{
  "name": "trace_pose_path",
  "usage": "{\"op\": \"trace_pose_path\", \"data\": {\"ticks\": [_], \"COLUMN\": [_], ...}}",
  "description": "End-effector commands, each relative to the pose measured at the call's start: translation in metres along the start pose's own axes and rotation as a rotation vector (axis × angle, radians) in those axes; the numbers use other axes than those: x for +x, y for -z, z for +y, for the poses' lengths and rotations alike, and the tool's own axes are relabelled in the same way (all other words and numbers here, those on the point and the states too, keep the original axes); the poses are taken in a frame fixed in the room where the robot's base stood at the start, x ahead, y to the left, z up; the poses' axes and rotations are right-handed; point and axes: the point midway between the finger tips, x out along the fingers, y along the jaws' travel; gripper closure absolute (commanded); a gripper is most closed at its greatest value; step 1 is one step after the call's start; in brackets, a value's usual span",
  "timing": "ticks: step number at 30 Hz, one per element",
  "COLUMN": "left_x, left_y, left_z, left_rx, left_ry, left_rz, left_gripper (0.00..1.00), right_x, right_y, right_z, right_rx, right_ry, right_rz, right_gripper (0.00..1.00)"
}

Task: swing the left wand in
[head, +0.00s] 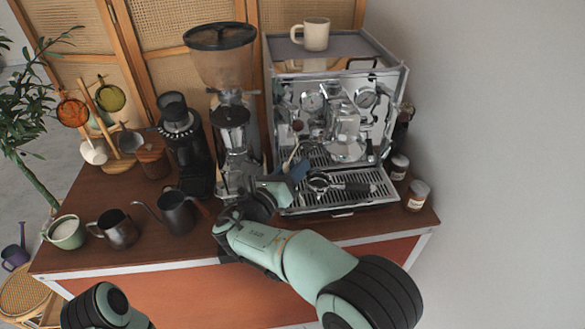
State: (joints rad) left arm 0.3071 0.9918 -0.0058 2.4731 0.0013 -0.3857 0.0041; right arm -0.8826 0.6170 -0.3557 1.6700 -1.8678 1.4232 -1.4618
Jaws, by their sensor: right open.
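The chrome espresso machine (392,92) stands at the back right of the cart. Its left wand (290,157) shows as a thin, pale tilted piece at the machine's front left, above the drip tray. My right gripper (297,170) is at the wand's lower part, its fingers open. I cannot tell whether the fingers touch the wand or are around it. The hand hides the wand's lower end. Of my left arm only a dark and green link shows at the bottom left; its gripper is out of view.
A portafilter (320,184) lies on the drip tray (378,196) just right of the gripper. A grinder (236,128) stands close on the left. A kettle (177,212) and jug (117,231) are at the front left, jars (417,194) at the right. A mug (316,34) tops the machine.

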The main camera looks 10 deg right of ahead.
Motion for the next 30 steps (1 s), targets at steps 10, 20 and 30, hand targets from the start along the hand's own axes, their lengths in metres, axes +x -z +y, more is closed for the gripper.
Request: {"op": "trace_pose_path", "data": {"ticks": [10, 20, 30], "left_x": [0.0, 0.008, 0.028], "left_y": [0.0, -0.004, -0.012], "left_z": [0.0, -0.004, -0.014], "left_rx": [0.0, -0.002, -0.006], "left_ry": [0.0, 0.002, 0.006], "left_rz": [0.0, -0.006, -0.018], "left_gripper": [0.75, 0.75, 0.75], "right_x": [0.0, 0.002, 0.013], "right_y": [0.0, 0.007, 0.02], "right_z": [0.0, 0.006, 0.025], "right_rx": [0.0, 0.039, 0.192], "right_ry": [0.0, 0.022, 0.109], "right_rz": [0.0, -0.042, -0.202], "right_gripper": [1.0, 1.0, 1.0]}}
